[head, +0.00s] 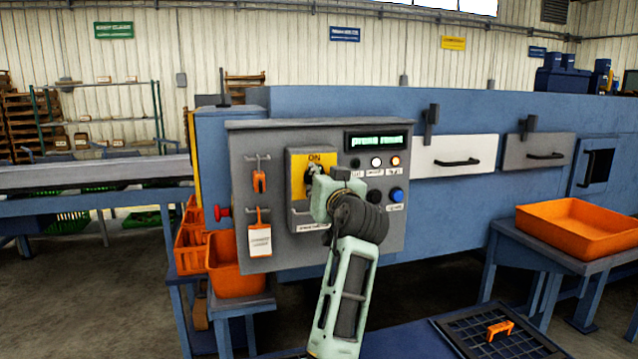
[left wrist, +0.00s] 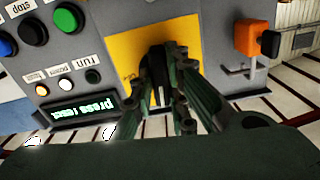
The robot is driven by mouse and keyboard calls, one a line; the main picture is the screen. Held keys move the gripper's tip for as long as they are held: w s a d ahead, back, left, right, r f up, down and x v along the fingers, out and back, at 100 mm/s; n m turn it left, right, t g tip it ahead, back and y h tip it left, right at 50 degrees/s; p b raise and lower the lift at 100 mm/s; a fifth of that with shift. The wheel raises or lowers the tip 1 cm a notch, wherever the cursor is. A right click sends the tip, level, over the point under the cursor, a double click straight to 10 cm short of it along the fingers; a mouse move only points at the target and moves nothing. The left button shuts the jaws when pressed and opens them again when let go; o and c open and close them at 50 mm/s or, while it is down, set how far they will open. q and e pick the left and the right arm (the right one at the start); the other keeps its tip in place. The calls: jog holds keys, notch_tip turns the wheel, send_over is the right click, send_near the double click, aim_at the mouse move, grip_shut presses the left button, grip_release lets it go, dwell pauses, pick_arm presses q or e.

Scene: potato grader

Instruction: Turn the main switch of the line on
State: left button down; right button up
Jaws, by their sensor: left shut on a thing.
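The main switch is a black rotary handle (head: 311,172) on a yellow plate (head: 298,176) marked ON at its top, on the grey control panel (head: 275,142). My left gripper (head: 318,182) is at the handle and hides much of it in the head view. In the left wrist view my left gripper (left wrist: 166,88) is shut on the black handle (left wrist: 158,72), with a finger on either side of it. The handle's exact angle is hard to tell. The green display (head: 377,142) reads "press reset". My right gripper is not in view.
An orange padlock (head: 259,181) and a tag (head: 259,234) hang on hooks left of the switch. Blue (head: 396,194) and black (head: 374,197) buttons sit to its right; a green one (left wrist: 68,17) shows in the wrist view. Orange bins (head: 235,264) stand below left.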

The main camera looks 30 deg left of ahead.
pick_arm(q)
jog(key=c, duration=1.7)
grip_release()
jog(key=shift+d, duration=0.1)
jog(key=v, duration=1.2)
jog(key=shift+f, duration=0.1)
